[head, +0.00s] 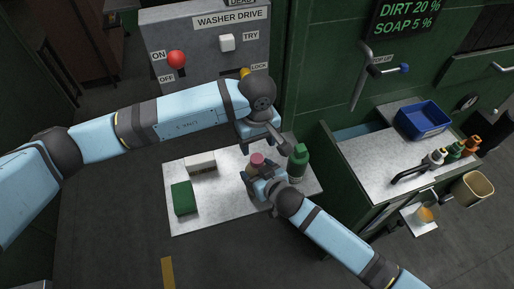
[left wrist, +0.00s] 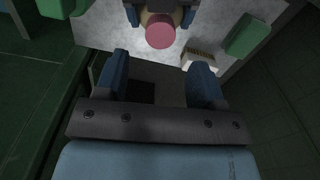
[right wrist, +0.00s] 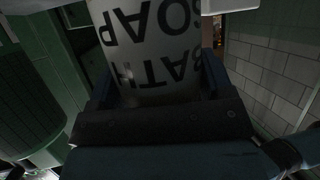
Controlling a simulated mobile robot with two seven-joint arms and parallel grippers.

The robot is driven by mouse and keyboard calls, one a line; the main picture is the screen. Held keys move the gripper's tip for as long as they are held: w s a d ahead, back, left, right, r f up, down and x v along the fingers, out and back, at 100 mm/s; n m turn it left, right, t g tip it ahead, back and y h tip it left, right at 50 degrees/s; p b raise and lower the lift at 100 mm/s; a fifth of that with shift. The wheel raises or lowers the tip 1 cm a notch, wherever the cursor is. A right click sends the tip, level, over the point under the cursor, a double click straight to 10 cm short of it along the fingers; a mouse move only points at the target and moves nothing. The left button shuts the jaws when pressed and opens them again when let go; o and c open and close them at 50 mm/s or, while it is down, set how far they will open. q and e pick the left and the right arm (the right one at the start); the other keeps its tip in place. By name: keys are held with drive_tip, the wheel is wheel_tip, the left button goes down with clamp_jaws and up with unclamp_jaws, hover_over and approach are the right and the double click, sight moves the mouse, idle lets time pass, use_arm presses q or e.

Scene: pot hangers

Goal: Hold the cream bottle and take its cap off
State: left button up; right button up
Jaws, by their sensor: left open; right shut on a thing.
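The cream bottle shows its "BATH SOAP" lettering in the right wrist view (right wrist: 155,45), upside down. Its round pink cap (head: 257,159) is on top, also seen in the left wrist view (left wrist: 160,32). My right gripper (head: 259,174) is shut around the bottle below the cap, one finger on each side, and hides most of the bottle in the head view. My left gripper (head: 268,139) is open and empty, higher up near the cap. In the left wrist view its fingers (left wrist: 162,70) point towards the cap without touching it.
A green bottle (head: 299,163) stands close to the right of the grippers. A green block (head: 184,198) and a white box (head: 201,164) are on the pale table (head: 215,215). Behind is the washer drive panel (head: 215,65) with a red knob. A sink counter (head: 375,165) is at right.

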sight(257, 158)
use_arm(q)
drive_tip(key=shift+r+m, duration=0.4)
drive_tip(key=shift+r, duration=0.05)
drive_tip(key=shift+f, duration=0.1)
wheel_tip(257, 158, down, 8)
drive_tip(key=shift+r, duration=0.25)
drive_tip(key=shift+c, duration=0.3)
drive_tip(key=c, duration=0.9)
drive_tip(key=shift+n, duration=1.5)
